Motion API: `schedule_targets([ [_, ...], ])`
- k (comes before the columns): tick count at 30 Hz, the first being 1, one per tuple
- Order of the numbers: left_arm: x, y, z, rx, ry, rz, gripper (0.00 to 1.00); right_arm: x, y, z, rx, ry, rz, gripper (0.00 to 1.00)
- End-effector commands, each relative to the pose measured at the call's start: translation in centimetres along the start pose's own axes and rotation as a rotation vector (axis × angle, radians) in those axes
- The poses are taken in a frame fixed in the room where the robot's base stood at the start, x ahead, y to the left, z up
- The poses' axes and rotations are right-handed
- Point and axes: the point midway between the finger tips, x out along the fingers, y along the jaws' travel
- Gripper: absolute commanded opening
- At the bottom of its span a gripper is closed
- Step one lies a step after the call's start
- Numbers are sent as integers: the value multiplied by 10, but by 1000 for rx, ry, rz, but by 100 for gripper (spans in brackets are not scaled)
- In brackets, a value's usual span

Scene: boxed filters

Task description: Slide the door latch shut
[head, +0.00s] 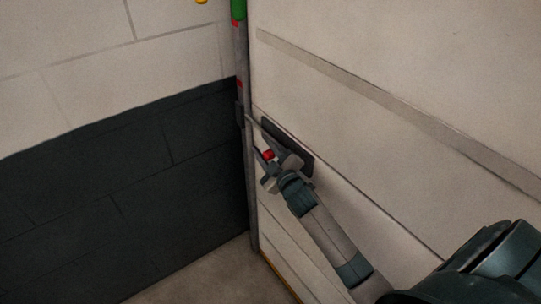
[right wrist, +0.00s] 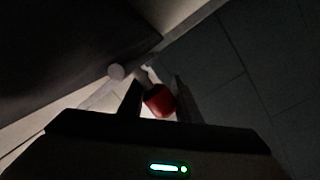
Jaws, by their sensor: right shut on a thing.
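The latch has a dark backing plate (head: 299,146) on the pale door (head: 390,60), close to the door's left edge. Its red knob (head: 268,155) shows at my right gripper (head: 268,170), whose fingers are shut on it. In the right wrist view the red knob (right wrist: 159,101) sits between the two fingers. A pale round bar end (right wrist: 117,71) shows just beyond the knob. A thin rod runs from the plate towards the door post (head: 246,150). How far the bolt enters the post is too small to tell. My left gripper is not in view.
The grey post with green and red bands stands between the door and the wall. The wall (head: 110,175) is dark below and pale above. A grey strip (head: 400,105) crosses the door above the latch. Bare floor (head: 195,280) shows at the bottom.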

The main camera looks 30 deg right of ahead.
Motion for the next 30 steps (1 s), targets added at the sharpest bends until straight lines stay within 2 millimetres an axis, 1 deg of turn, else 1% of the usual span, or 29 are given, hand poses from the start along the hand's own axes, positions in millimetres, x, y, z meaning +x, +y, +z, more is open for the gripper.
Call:
schedule_targets([
  [3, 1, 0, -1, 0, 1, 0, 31, 6, -2, 1, 5, -3, -3, 0],
  [10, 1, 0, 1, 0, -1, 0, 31, 5, -2, 0, 4, -2, -2, 0],
  [11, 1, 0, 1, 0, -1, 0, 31, 5, -2, 0, 4, -2, -2, 33],
  [12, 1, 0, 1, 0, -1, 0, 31, 5, -1, 0, 3, -2, -2, 42],
  [13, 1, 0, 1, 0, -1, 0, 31, 5, -1, 0, 3, -2, -2, 49],
  [24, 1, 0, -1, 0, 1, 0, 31, 4, -2, 0, 1, -1, -1, 49],
  [30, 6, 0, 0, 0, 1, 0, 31, -8, -3, 2, 1, -2, -2, 49],
])
